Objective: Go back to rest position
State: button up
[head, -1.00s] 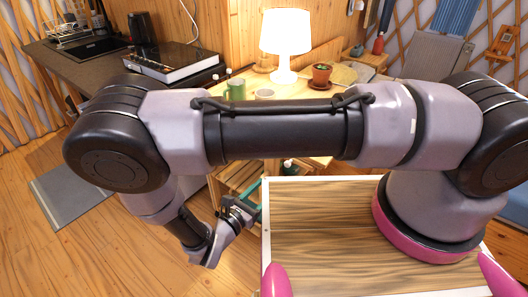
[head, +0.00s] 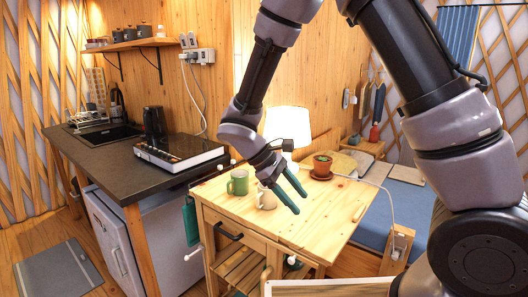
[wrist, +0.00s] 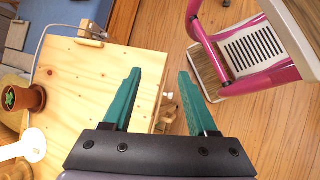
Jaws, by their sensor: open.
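My gripper (head: 302,204) has two teal fingers, spread apart with nothing between them. In the head view it hangs over the small wooden table (head: 318,232), pointing down and to the right, in front of the lamp. It also shows open in the wrist view (wrist: 160,72), with the table top on the left and the wooden floor on the right beneath it. My arm rises from the lower right, and its upper part leaves the top of the head view.
A green mug (head: 238,182), a beige mug (head: 266,198), a potted plant (head: 322,166) and a lit lamp (head: 288,124) stand on the table. A dark counter (head: 108,160) with a hob (head: 180,151) is at left. Floor shows at lower left.

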jog(key=s+d+r+m+t+y, duration=0.2)
jog(key=d+r+m, duration=0.3)
jog(key=r, duration=0.3)
jog(key=s+d+r+m+t+y, duration=0.1)
jog(key=d+r+m+t+y, duration=0.2)
jog(key=r, duration=0.6)
jog(key=s+d+r+m+t+y, duration=0.2)
jog(key=d+r+m+y, duration=0.2)
jog(key=d+r+m, duration=0.3)
notch_tip(320, 180, up, 2)
jog(key=shift+s+d+r+m+t+y, duration=0.1)
jog(key=shift+s+d+m+t+y, duration=0.25)
jog(key=shift+d, duration=0.55)
